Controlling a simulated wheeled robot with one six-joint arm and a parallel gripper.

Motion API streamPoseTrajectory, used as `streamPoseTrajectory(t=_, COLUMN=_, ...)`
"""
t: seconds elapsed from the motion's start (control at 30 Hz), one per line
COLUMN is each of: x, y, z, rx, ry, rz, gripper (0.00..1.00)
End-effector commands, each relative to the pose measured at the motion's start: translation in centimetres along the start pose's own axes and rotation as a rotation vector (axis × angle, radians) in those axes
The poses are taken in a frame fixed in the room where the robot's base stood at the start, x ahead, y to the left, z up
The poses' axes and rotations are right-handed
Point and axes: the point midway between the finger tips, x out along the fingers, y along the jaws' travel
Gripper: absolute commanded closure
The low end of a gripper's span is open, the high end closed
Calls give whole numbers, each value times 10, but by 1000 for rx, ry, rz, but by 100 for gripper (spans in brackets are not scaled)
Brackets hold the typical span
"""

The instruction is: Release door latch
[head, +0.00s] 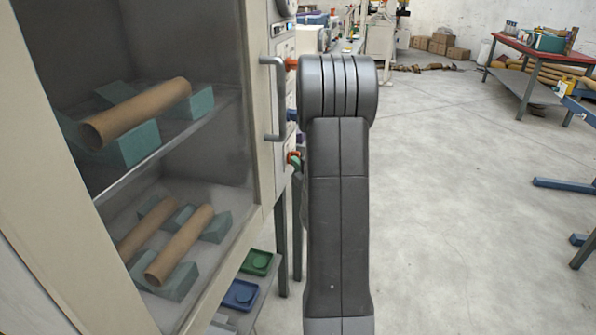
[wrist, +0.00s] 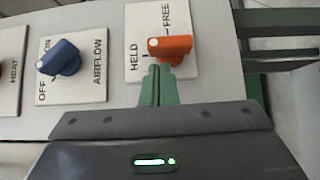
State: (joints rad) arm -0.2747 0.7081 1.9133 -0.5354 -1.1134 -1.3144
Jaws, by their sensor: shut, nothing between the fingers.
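The orange latch knob (wrist: 172,49) sits on a white plate marked HELD and FREE in the wrist view. Its white dot is at its left end, on the HELD side. My gripper (wrist: 160,73) is shut and empty, its green fingertips right at the knob's lower edge. I cannot tell whether they touch it. In the head view the knob (head: 294,155) shows low on the panel, with a bit of my green gripper (head: 296,164) beside it. My arm hides the rest. The glazed cabinet door (head: 261,170) looks shut, with a grey handle (head: 275,98).
A blue AIRFLOW knob (wrist: 58,60) is left of the latch plate. A plate marked HEAT (wrist: 11,66) is further left. Brown tubes on green blocks lie behind the glass. Blue and green trays (head: 241,295) are below the panel.

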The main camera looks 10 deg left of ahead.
Motion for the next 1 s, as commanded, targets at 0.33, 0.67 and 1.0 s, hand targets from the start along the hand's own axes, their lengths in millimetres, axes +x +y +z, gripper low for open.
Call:
streamPoseTrajectory(t=0.33, x=6, y=0, z=6, rx=0, ry=0, rz=0, gripper=100)
streamPoseTrajectory(t=0.67, x=6, y=2, z=6, rx=15, ry=0, rz=-16, gripper=100)
streamPoseTrajectory(t=1.0, x=7, y=4, z=7, rx=55, ry=1, rz=-56, gripper=100)
